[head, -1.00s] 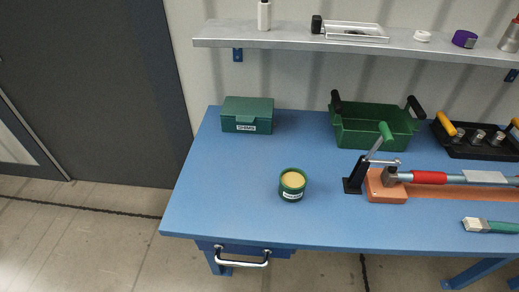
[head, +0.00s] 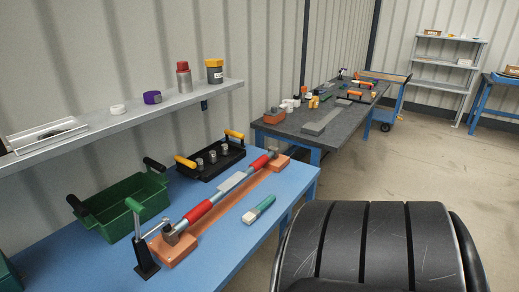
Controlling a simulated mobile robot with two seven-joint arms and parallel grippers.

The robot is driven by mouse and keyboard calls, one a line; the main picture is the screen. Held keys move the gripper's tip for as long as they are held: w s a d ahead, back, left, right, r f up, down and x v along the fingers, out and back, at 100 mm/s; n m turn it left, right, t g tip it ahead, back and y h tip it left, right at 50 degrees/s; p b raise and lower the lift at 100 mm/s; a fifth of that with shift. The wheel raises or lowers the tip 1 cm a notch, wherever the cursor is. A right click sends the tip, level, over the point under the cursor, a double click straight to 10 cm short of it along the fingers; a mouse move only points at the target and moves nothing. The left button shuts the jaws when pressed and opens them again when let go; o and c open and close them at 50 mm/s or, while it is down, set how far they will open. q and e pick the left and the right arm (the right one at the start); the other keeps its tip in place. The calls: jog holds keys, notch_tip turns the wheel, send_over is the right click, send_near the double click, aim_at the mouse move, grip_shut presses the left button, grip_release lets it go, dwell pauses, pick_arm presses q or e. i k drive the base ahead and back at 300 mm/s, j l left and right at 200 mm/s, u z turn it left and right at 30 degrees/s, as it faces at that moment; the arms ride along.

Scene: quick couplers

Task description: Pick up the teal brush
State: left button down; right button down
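The teal brush (head: 263,206) lies flat on the blue workbench (head: 224,263), near its front edge at the right end. Its pale bristle end points toward the lower left of the picture and its teal handle toward the upper right. It lies in front of the orange cradle that carries a bar with red sleeves. Neither of my grippers shows in the head view.
The orange cradle (head: 172,254) and bar lie just behind the brush. A green crate (head: 122,203) and a black tray (head: 208,169) stand farther back. A large black ribbed object (head: 385,245) fills the lower right. Another table (head: 324,119) stands beyond, with open floor beside it.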

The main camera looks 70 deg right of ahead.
aim_at(254, 213)
jog(key=z, duration=2.15)
jog(key=u, duration=1.65)
jog(key=z, duration=1.2)
jog(key=u, duration=0.2)
jog(key=i+l+u, duration=0.15)
jog(key=l+u, duration=0.65)
jog(key=u, duration=0.15)
jog(key=l+u, duration=0.5)
